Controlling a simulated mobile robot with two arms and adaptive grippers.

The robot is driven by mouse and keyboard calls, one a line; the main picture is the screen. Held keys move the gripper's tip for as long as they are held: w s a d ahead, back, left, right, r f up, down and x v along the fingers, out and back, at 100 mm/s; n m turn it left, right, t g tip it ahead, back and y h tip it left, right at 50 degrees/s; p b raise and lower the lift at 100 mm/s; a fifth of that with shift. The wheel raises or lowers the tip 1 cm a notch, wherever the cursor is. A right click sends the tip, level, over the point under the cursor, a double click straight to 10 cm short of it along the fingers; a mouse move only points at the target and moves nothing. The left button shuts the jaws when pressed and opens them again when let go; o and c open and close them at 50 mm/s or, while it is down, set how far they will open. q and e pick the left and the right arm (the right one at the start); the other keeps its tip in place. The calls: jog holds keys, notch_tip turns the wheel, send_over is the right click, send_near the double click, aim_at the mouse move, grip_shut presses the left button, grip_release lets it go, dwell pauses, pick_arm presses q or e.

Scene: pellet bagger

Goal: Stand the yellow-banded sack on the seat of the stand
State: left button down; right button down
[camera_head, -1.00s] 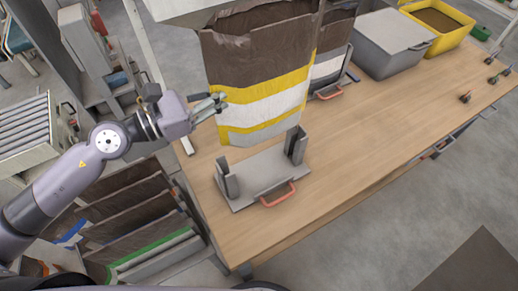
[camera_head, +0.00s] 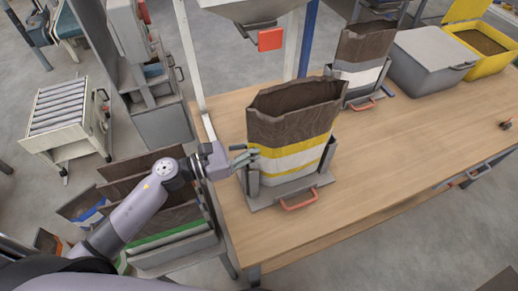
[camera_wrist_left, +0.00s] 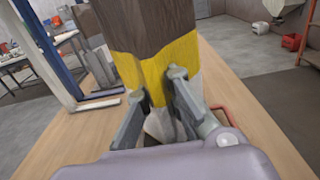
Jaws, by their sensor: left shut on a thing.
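The yellow-banded sack (camera_head: 290,122) is brown with white and yellow bands and an open top. It stands upright in the stand (camera_head: 262,201), between its grey side posts, with its bottom at the seat. Whether the bottom fully rests there is hidden. My left gripper (camera_head: 248,157) is shut on the sack's left edge at the yellow band. In the left wrist view the fingers (camera_wrist_left: 160,100) pinch the yellow part of the sack (camera_wrist_left: 160,50). My right gripper is not in view.
A red handle (camera_head: 298,200) sticks out at the stand's front. Another sack (camera_head: 362,50) stands behind on the table. A grey lidded bin (camera_head: 432,58) and yellow bin (camera_head: 485,48) are at the back right. A hopper (camera_head: 255,10) hangs above. The table's front right is clear.

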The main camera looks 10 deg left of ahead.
pick_arm(q)
jog(key=shift+f, duration=0.55)
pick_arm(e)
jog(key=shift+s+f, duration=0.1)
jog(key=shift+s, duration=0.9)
pick_arm(q)
jog(key=shift+f, duration=0.1)
jog(key=shift+f+b, duration=0.55)
jog(key=shift+b, duration=0.3)
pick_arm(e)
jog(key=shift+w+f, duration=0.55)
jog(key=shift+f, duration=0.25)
pick_arm(q)
jog(key=c, duration=1.8)
grip_release()
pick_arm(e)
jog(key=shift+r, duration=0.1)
pick_arm(q)
jog(key=shift+o, duration=0.2)
jog(key=shift+r, duration=0.1)
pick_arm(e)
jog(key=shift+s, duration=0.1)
